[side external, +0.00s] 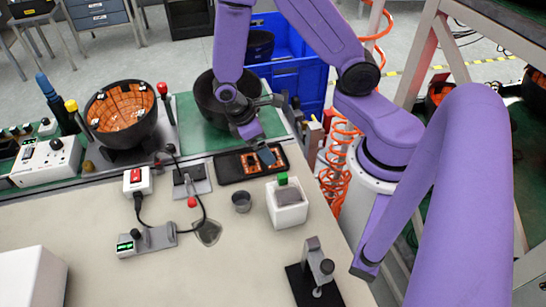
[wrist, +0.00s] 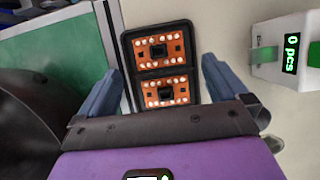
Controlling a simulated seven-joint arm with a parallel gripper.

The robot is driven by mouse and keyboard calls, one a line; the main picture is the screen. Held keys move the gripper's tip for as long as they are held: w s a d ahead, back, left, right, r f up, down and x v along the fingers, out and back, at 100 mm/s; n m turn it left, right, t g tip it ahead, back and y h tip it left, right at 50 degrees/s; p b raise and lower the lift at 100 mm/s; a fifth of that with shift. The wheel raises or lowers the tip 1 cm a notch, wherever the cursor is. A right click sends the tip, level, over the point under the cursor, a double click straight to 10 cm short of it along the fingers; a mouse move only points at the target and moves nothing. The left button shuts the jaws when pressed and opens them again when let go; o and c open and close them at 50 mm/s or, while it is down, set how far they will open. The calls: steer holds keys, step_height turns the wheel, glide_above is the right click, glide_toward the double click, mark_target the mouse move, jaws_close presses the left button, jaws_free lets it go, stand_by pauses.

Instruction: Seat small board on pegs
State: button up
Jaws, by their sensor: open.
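Two small orange boards with white dots and dark centres lie in a black tray (side external: 228,168). In the wrist view, the upper board (wrist: 158,48) and the lower board (wrist: 165,92) sit in separate pockets. My gripper (side external: 262,152) is low over the tray. In the wrist view its blue-grey fingers are spread wide on either side of the tray, with nothing between them gripped (wrist: 157,76). One black bowl (side external: 150,125) at the left is lined with orange boards. Another dark bowl (side external: 205,97) stands behind my gripper, partly hidden. I cannot make out the pegs.
A white box (side external: 288,214) with a green top stands right of the tray; a white unit reads "0 pcs" (wrist: 291,54) in the wrist view. A small grey cup (side external: 241,202), a red-switch box (side external: 138,180) and cables are nearby.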

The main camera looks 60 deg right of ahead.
steer(key=shift+x, duration=2.1)
steer(key=c, duration=1.5)
jaws_close()
steer(key=shift+w, duration=0.1)
